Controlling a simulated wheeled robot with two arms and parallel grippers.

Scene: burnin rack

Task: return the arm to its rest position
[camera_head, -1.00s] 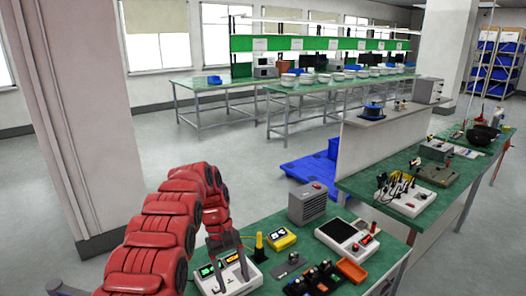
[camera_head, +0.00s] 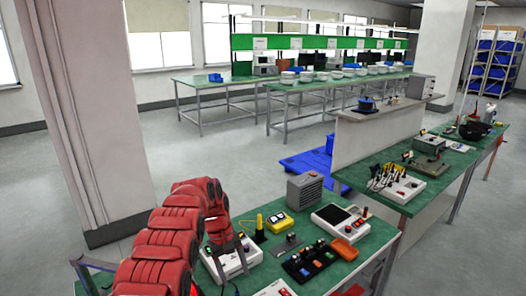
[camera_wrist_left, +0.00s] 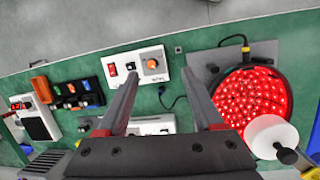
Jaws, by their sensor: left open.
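My left arm (camera_head: 165,240) is red and comes in from the lower left of the head view. Its gripper (camera_head: 229,262) is over the left end of the green bench (camera_head: 370,245), by a white box (camera_head: 240,258). In the left wrist view the gripper (camera_wrist_left: 158,85) has its two fingers well apart, with nothing held between them. A white box with a red switch and an orange knob (camera_wrist_left: 148,68) lies beyond the fingertips. Another white device (camera_wrist_left: 152,125) is partly hidden behind the fingers. My right gripper is not seen.
On the bench are a yellow meter (camera_head: 278,222), a grey box (camera_head: 304,190), a white screen device (camera_head: 338,218), a black parts tray (camera_head: 310,262) and an orange bin (camera_head: 345,250). A round red-lit panel (camera_wrist_left: 254,95) is right of the gripper. A pillar (camera_head: 95,130) stands left.

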